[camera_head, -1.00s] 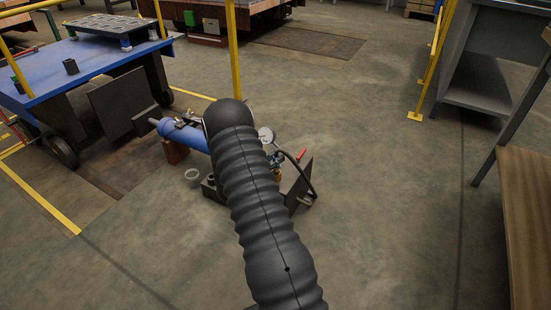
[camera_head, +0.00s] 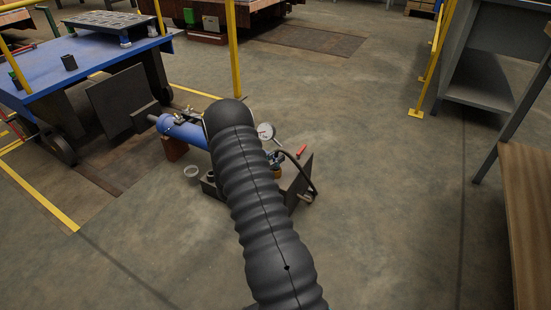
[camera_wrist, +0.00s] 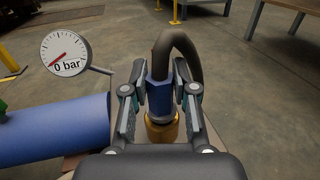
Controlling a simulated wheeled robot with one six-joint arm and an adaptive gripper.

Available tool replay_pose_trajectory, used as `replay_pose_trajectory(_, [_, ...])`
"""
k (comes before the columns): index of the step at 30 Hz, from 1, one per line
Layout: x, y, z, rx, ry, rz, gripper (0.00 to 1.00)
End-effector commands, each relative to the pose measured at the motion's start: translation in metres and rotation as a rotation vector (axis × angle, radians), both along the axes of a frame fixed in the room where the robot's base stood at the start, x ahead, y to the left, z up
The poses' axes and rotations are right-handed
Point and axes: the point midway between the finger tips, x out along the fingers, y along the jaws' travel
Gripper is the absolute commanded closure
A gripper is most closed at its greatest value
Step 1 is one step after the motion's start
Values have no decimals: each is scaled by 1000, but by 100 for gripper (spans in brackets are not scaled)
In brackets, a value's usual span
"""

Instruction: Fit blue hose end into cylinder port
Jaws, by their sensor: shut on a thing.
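The blue cylinder (camera_head: 182,131) lies on the floor stand, and it also fills the left of the wrist view (camera_wrist: 55,132). My gripper (camera_wrist: 160,82) is shut on the blue hose end (camera_wrist: 160,99), with one finger on each side. The black hose (camera_wrist: 176,42) arches up from the hose end and curves down behind the right finger. A brass port (camera_wrist: 162,131) is directly below the hose end and in line with it. They appear to meet, but seating depth cannot be told. In the head view, my black-sleeved arm hides most of the gripper.
A pressure gauge (camera_wrist: 66,54) beside the cylinder reads 0 bar. A dark plate (camera_head: 299,181) stands near the hose. A blue table (camera_head: 95,66) is at the left, and a grey bench (camera_head: 487,85) at the right. The floor between them is mostly open.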

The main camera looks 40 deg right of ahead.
Motion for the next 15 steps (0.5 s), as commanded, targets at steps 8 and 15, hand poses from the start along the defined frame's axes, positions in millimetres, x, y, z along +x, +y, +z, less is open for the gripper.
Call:
replay_pose_trajectory(8, [0, 0, -3, -1, -1, 0, 53])
replay_pose_trajectory(15, [0, 0, -4, 0, 0, 0, 44])
